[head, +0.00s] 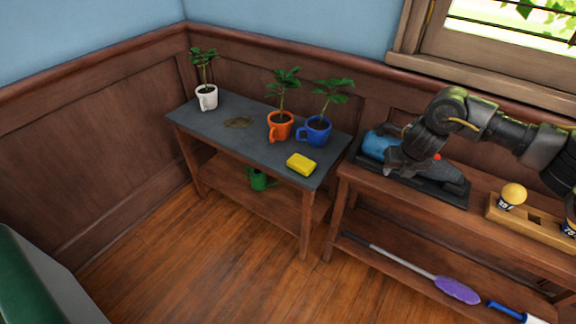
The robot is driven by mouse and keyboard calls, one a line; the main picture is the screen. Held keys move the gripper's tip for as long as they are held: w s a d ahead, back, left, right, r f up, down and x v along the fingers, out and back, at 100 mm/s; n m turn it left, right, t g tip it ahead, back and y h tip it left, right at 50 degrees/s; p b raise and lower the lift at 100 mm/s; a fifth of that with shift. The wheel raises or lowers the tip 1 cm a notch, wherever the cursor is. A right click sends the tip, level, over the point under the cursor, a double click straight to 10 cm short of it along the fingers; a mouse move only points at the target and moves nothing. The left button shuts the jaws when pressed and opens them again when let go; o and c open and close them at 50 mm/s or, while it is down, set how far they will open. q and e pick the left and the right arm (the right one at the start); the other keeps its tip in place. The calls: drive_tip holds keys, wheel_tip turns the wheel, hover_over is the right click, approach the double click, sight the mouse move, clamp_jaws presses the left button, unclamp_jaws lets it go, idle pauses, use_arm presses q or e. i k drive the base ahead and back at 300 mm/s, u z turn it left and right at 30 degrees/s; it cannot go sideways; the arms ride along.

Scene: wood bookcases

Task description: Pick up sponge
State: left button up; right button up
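The yellow sponge (301,164) lies flat near the front right corner of a dark grey-topped table (215,130). Nothing covers it. My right arm comes in from the right, over the wooden bench beside that table. My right gripper (393,164) is low over this bench, to the right of the sponge and well apart from it. Its fingers blend with dark things there, so I cannot tell whether it is open or shut. My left gripper is out of view.
An orange pot (280,127), a blue pot (314,131) and a white pot (207,98) hold plants on the table. A blue object (379,145) is near my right gripper. A wooden rack (532,225) stands on the bench (365,180). The floor ahead is clear.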

sight(301, 164)
drive_tip(key=u, duration=3.6)
drive_tip(key=k, duration=1.6)
drive_tip(key=z, duration=1.65)
